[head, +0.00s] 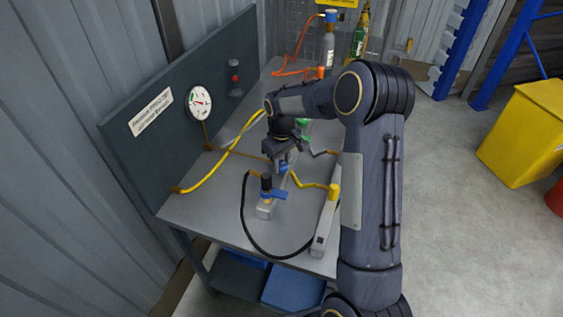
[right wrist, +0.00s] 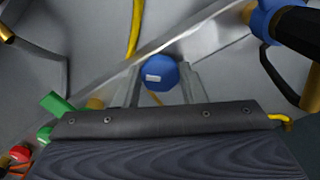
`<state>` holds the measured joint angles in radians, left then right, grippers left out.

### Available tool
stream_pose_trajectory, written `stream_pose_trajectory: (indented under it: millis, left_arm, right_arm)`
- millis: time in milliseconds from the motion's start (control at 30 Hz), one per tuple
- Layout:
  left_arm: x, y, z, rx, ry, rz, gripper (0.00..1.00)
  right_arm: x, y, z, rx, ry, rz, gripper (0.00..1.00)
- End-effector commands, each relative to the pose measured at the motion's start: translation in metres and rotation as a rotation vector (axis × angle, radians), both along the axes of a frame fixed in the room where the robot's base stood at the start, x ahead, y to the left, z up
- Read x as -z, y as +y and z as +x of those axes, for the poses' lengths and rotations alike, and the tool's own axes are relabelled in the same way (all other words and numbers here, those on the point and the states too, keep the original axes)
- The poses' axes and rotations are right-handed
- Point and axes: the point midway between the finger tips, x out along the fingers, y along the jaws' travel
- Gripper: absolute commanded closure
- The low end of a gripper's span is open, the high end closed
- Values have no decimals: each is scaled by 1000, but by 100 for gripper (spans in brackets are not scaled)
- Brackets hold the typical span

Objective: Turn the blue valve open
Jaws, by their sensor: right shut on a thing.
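A round blue valve (right wrist: 160,73) with a small white label sits between the two fingers of my right gripper (right wrist: 160,88) in the right wrist view. The fingers are shut on it from both sides. In the head view the same blue part (head: 283,168) shows only partly, under my right gripper (head: 281,156), which points down over the grey bench block. A second blue handle (head: 275,195) sits nearer on the block, beside a black hose end; it also shows at the top right of the right wrist view (right wrist: 262,20). My left gripper is not in view.
The grey bench (head: 212,212) carries yellow, brown and black hoses around the block. A pressure gauge (head: 200,103) is on the back panel. Green (right wrist: 55,104) and red (right wrist: 20,154) fittings lie close to the gripper. A yellow bin (head: 525,135) stands on the floor at right.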

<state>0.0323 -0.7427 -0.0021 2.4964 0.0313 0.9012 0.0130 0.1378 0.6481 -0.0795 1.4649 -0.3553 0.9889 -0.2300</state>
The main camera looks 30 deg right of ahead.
Motion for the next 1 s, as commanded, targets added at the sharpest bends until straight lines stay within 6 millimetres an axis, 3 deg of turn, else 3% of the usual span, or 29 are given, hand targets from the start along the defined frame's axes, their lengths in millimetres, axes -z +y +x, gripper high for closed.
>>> stream_pose_trajectory:
  millis: [600,1000]
  left_arm:
    - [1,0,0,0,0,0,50]
    - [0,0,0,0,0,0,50]
  right_arm:
    - [-1,-2,2,-549,-2,0,86]
    - [-1,-3,2,-733,-2,-1,86]
